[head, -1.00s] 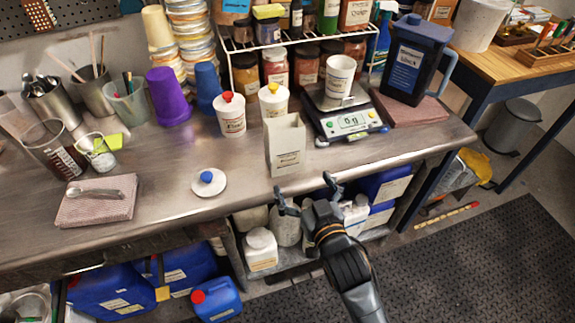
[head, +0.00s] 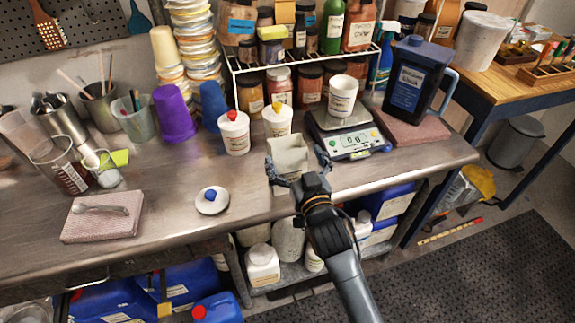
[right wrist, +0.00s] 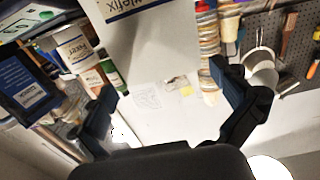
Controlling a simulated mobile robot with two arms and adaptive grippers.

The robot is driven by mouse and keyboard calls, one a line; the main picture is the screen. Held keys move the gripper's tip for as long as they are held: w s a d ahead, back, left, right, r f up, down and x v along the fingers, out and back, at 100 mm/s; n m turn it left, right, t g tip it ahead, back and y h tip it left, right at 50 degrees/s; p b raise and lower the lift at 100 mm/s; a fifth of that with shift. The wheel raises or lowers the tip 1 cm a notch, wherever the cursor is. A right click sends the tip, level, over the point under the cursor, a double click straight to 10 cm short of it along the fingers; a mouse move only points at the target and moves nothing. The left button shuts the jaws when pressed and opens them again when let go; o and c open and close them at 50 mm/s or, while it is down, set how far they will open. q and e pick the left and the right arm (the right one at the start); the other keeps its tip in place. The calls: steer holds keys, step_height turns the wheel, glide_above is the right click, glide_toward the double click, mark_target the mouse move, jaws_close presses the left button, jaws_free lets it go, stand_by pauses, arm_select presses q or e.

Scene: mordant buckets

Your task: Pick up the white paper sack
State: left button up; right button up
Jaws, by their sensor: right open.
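The white paper sack (head: 289,152) stands upright and open-topped on the metal workbench near its front edge, just left of the scale. My right gripper (head: 297,170) is open in front of the sack, with one finger at each side of it in the head view; its lower part is hidden behind the gripper. In the right wrist view the sack (right wrist: 150,35) shows at the top, beyond the spread fingers of my right gripper (right wrist: 172,105). I cannot tell whether the fingers touch it. My left gripper is not in view.
A digital scale (head: 345,138) with a white cup (head: 343,95) stands right of the sack. A small white lid (head: 212,201) with a blue knob lies to the left. A dark blue jug (head: 412,78) stands at the right.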

steer(key=p+x, duration=0.1)
steer(key=x, duration=0.3)
steer(key=shift+w+a+f, duration=0.2)
steer(key=c, duration=1.6)
